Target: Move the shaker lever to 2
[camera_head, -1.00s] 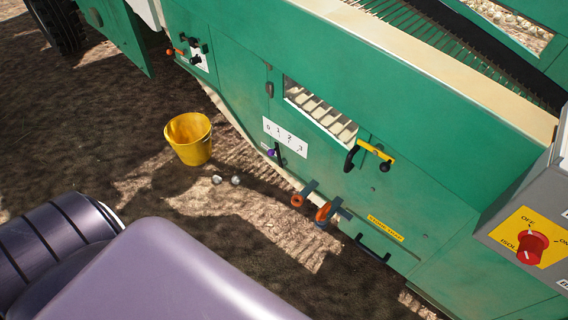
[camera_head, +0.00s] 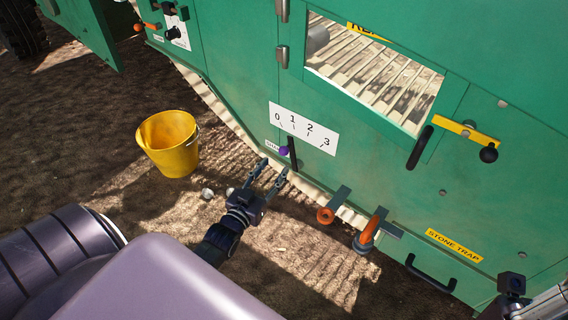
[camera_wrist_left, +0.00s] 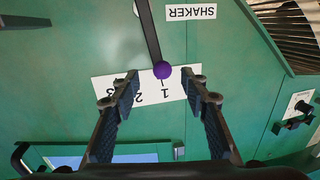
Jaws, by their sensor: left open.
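The shaker lever (camera_head: 293,155) is a black bar with a purple knob (camera_head: 284,150) on the green machine wall, just below a white scale plate (camera_head: 318,138) numbered 0 to 3. In the left wrist view the picture is upside down, and the purple knob (camera_wrist_left: 162,71) lies over the plate beside the mark for 1. My left gripper (camera_head: 269,174) is open, just below and left of the lever in the head view. In the wrist view its fingers (camera_wrist_left: 161,80) stand to either side of the knob, with no visible contact. A dark part of my right gripper (camera_head: 511,284) shows at the lower right.
Orange-handled fittings (camera_head: 326,215) stick out right of the left gripper. A black latch handle (camera_head: 420,147) and a stone trap handle (camera_head: 431,274) also project from the wall. A yellow bucket (camera_head: 168,143) stands on the ground at left.

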